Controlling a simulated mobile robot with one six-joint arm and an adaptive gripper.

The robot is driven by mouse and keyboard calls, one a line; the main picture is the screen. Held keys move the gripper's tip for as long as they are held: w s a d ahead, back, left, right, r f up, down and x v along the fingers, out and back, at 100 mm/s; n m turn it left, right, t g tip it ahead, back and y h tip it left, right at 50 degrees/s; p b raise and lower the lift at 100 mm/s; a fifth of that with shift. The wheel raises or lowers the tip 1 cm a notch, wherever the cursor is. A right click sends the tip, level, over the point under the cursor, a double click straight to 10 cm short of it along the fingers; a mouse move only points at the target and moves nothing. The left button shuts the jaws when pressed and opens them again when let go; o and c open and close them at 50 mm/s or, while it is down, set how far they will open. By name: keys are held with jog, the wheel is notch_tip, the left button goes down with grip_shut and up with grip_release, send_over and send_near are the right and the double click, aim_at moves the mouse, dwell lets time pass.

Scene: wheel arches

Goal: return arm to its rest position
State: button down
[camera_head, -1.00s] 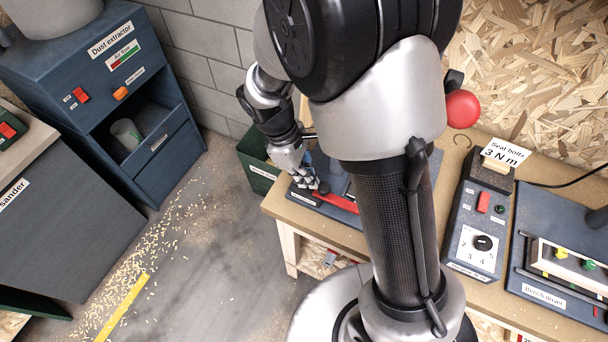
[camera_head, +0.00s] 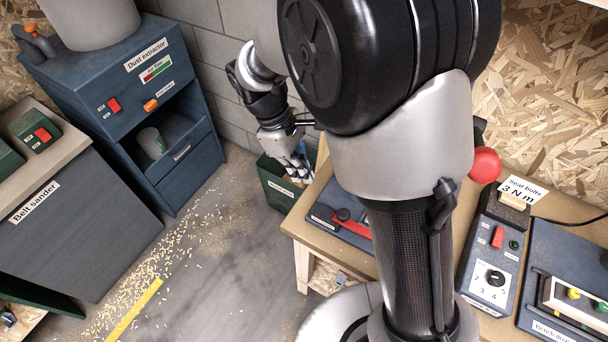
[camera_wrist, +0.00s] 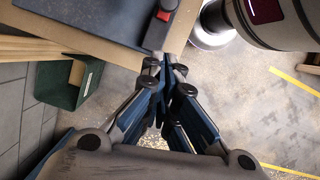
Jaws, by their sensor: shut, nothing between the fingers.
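My gripper (camera_head: 301,173) hangs at the far left end of the workbench in the head view, fingers pointing down, above the dark green bin. In the wrist view my gripper (camera_wrist: 165,62) has its fingers together with nothing held between them. My arm's large joint and column fill the middle of the head view and hide part of the bench behind them.
A dark device with a red bar (camera_head: 355,225) sits on the bench (camera_head: 300,226) near my gripper. The green bin (camera_head: 275,187) stands on the floor beside the bench. The dust extractor (camera_head: 150,95) and belt sander (camera_head: 75,225) stand left. Shavings litter the floor between.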

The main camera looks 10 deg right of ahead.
jog(key=shift+a, duration=0.1)
dwell(0.4)
jog(key=s+d+r+m+t+y+b, duration=0.25)
jog(key=s+d+r+m, duration=0.4)
jog(key=r, duration=0.35)
jog(key=s+d+r+m+t, duration=0.1)
jog(key=s+m+t, duration=0.1)
jog(key=s, duration=0.3)
jog(key=s+d+r+m+t, duration=0.1)
jog(key=s+d+m+t, duration=0.1)
jog(key=s, duration=0.3)
jog(key=shift+s+m+y, duration=0.35)
jog(key=shift+m, duration=0.5)
